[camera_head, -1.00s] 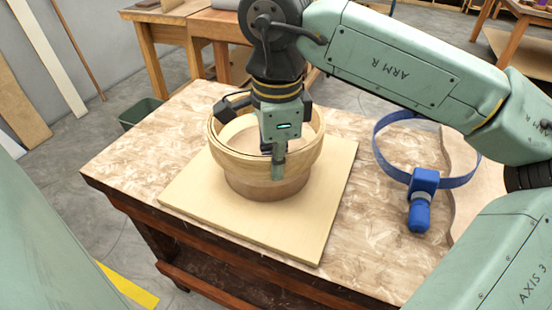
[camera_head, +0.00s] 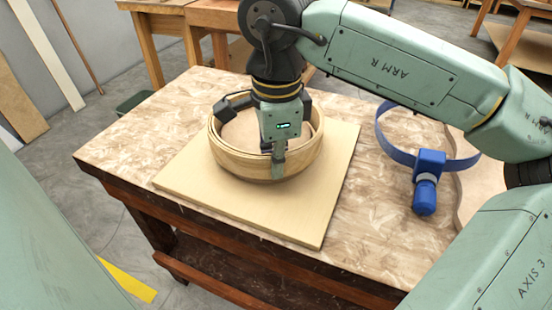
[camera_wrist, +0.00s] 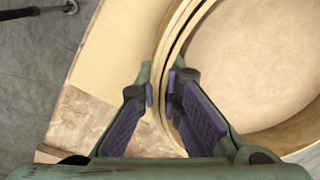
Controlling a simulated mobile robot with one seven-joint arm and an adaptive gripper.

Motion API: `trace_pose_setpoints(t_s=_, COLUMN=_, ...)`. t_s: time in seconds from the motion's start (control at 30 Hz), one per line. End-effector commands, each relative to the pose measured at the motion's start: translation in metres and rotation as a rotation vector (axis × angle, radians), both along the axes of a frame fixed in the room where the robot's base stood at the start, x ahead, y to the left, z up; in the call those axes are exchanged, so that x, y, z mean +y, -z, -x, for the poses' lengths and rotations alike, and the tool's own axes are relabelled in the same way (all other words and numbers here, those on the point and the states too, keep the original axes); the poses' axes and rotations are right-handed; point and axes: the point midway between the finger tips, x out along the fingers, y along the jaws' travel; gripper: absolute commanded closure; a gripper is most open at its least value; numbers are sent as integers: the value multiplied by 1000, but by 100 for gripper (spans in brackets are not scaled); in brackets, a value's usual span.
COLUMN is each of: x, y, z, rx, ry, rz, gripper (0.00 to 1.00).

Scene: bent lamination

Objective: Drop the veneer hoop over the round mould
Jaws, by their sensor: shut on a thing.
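The pale veneer hoop (camera_head: 238,167) is around the round mould (camera_head: 239,131), level and low, at or very near the board; I cannot tell if it touches. The mould's flat tan top shows inside the hoop, and its side is hidden. In the wrist view the mould's top (camera_wrist: 262,62) fills the right, with the hoop wall (camera_wrist: 176,42) curving past it. My gripper (camera_head: 277,166) is shut on the near side of the hoop's wall. In the wrist view my gripper's purple-padded fingers (camera_wrist: 160,92) straddle that wall.
The square pale board (camera_head: 325,205) lies under the mould on a mottled worktable (camera_head: 135,130). A blue band clamp (camera_head: 428,165) lies at the right beside a curved pale sheet (camera_head: 480,190). A dark green bin (camera_head: 135,101) stands behind the table's left side. The table's front left is clear.

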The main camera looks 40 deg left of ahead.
Motion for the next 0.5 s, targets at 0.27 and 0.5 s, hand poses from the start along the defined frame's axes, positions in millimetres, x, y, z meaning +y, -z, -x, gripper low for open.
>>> trace_pose_setpoints(t_s=0.27, x=2, y=6, z=-2, rx=2, ry=2, rz=-3, gripper=100)
trace_pose_setpoints(t_s=0.5, x=2, y=6, z=-2, rx=2, ry=1, rz=-3, gripper=82)
